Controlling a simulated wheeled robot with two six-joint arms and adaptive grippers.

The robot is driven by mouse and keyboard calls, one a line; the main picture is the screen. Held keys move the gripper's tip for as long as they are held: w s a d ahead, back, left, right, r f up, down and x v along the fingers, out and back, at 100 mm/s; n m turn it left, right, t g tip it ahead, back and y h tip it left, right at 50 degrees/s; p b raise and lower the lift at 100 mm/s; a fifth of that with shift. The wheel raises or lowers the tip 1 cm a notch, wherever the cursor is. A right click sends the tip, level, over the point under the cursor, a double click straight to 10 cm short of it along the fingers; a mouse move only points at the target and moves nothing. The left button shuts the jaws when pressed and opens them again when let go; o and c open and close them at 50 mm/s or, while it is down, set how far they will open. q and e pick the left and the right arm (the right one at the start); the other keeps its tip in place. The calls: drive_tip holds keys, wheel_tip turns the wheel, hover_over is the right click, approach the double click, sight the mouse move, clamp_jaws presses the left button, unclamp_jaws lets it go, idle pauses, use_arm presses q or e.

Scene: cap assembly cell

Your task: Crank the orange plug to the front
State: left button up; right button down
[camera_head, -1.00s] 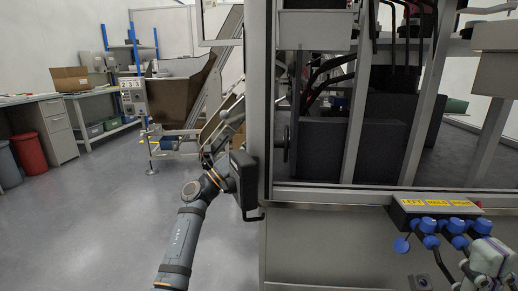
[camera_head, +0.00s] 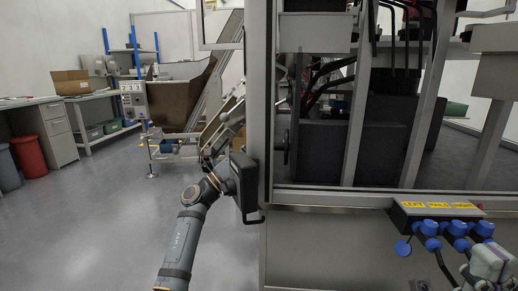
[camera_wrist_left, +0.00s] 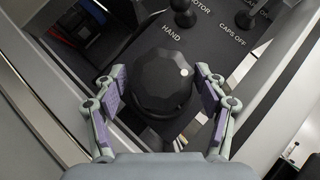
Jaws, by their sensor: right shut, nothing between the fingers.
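No orange plug can be made out in either view. In the left wrist view, a black faceted knob (camera_wrist_left: 162,82) with a small white dot sits on a dark panel (camera_wrist_left: 215,45) lettered HAND, MOTOR and CAPS OFF. My left gripper (camera_wrist_left: 160,74) has one finger on each side of this knob, with a narrow gap showing on both sides. In the head view, my left arm reaches to the cabinet's left edge, beside a black box (camera_head: 244,186); its fingers cannot be made out there. My right gripper (camera_head: 484,270) is at the lower right, shut and empty, below the blue knobs (camera_head: 430,228).
The blue knobs sit on a console (camera_head: 405,212) with yellow labels. A metal-framed machine cabinet (camera_head: 330,222) fills the centre and right. A brown hopper (camera_head: 178,103) stands behind at left, with a bench (camera_head: 45,110) and red bin (camera_head: 30,157). The left floor is clear.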

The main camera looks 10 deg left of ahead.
use_arm(q)
drive_tip(key=v, duration=1.2)
